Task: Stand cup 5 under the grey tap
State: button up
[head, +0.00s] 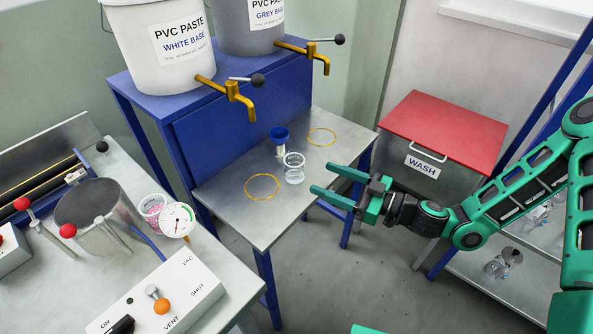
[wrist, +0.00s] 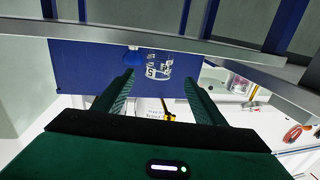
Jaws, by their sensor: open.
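A clear cup (head: 294,168), likely cup 5, stands upright on the metal table between two yellow rings. In the wrist view the cup (wrist: 158,69) shows dark marks, one like a 5 or S. My gripper (head: 321,178) is open and empty, to the right of the cup and pointing at it. In the wrist view the cup appears beyond the gap between my fingertips (wrist: 158,82); I see no contact. The grey tap (head: 314,53) is a brass spout with a black-knobbed lever on the grey bucket (head: 248,25). A yellow ring (head: 321,137) lies on the table near it.
A small blue-topped object (head: 279,140) stands close behind the cup. The white bucket (head: 160,50) has its own tap (head: 236,92), with another ring (head: 262,187) on the table. The red-lidded wash bin (head: 440,127) stands right. A cup with pink contents (head: 152,207) sits on the left bench.

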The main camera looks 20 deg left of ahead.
aim_at(303, 166)
jog(key=x, duration=0.5)
jog(key=shift+w+a+r, duration=0.2)
jog(key=shift+a, duration=0.05)
jog(key=x, duration=0.4)
jog(key=shift+s+a+r, duration=0.1)
jog(key=shift+a+r, duration=0.1)
jog(key=shift+r, duration=0.15)
jog(key=shift+a, duration=0.55)
jog(key=c, duration=1.2)
